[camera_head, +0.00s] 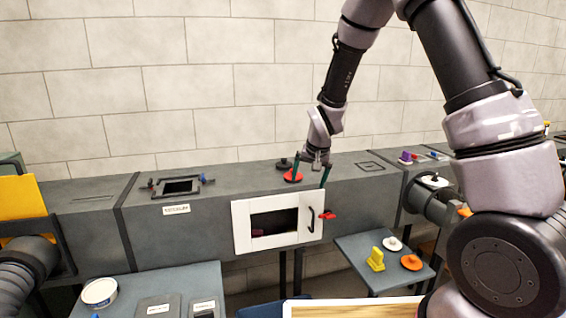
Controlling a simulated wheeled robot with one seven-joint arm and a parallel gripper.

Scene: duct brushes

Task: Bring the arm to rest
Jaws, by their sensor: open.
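My arm (350,65) reaches from the right side of the view, bends at the top and points down over the grey duct (215,225). My gripper (309,178) is open, with its two green fingers apart and nothing visible between them. It is just above or at the duct's top edge, behind the white-framed opening (242,232). A red round piece (293,177) is on the duct top by the left finger; I cannot tell whether they touch.
A dark knob (284,162) sits behind the red piece. A red handle (327,215) is beside the white frame. A small table (352,250) holds yellow, white and orange pieces. A left table (135,290) holds a round tin (99,293). An open hatch (180,187) is on the duct.

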